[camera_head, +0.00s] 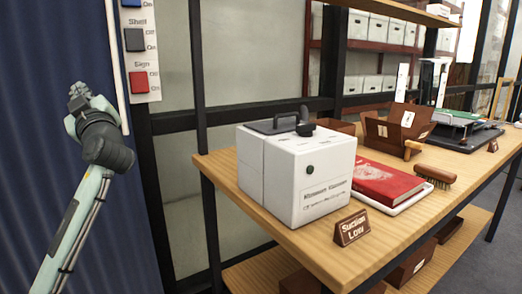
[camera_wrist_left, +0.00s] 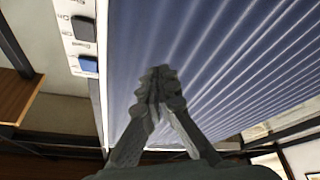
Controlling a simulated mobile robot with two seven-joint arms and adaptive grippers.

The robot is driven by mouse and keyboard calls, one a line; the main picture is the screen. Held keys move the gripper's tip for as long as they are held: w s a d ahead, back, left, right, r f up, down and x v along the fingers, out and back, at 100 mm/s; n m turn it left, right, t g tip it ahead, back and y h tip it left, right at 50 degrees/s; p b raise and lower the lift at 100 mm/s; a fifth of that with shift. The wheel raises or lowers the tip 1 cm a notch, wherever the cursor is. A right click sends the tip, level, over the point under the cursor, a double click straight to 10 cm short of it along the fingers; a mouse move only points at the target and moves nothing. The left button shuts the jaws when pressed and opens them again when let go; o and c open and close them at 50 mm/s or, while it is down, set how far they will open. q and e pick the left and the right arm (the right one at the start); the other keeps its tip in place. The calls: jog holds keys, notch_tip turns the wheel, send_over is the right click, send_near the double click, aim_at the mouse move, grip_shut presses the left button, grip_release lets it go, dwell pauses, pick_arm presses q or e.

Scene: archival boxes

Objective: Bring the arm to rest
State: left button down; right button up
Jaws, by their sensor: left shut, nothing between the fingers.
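My left gripper (camera_head: 79,92) is raised at the left of the head view, in front of a blue corrugated wall and left of the switch panel. In the left wrist view its fingers (camera_wrist_left: 157,75) are closed together with nothing between them. The gripper is clear of the panel and the table. My right gripper is in neither view.
A switch panel (camera_head: 138,45) with a red switch (camera_head: 139,83) hangs right of my left arm.

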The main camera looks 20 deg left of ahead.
pick_arm(q)
jog(key=s+d+f+m+g+h, duration=0.1)
jog(key=s+d+f+m+h, duration=0.3)
jog(key=f, duration=0.8)
jog(key=w+d+f+m+h, duration=0.1)
jog(key=d+f+m+h, duration=0.15)
jog(key=f+m, duration=0.7)
jog(key=s+d+f+m+g+h, duration=0.1)
jog(key=s+d+f+m+h, duration=0.15)
jog(key=f, duration=1.35)
jog(key=s+d+f+m+g+h, duration=0.2)
jog(key=s+d+f+m+g, duration=0.15)
jog(key=s+f, duration=0.45)
jog(key=s+d+f+m+g+h, duration=0.2)
jog(key=s+d+f+m+h, duration=0.15)
jog(key=s+f, duration=0.5)
jog(key=s+d+f+n+h, duration=0.2)
jog(key=d+f+n, duration=0.15)
jog(key=d, duration=0.85)
notch_tip(320, 180, down, 6)
jog(key=w+p, duration=0.1)
jog(key=p, duration=0.1)
jog(key=shift+a+g+h+p, duration=0.3)
jog(key=shift+g+h+p, duration=0.05)
jog(key=shift+g+p, duration=0.1)
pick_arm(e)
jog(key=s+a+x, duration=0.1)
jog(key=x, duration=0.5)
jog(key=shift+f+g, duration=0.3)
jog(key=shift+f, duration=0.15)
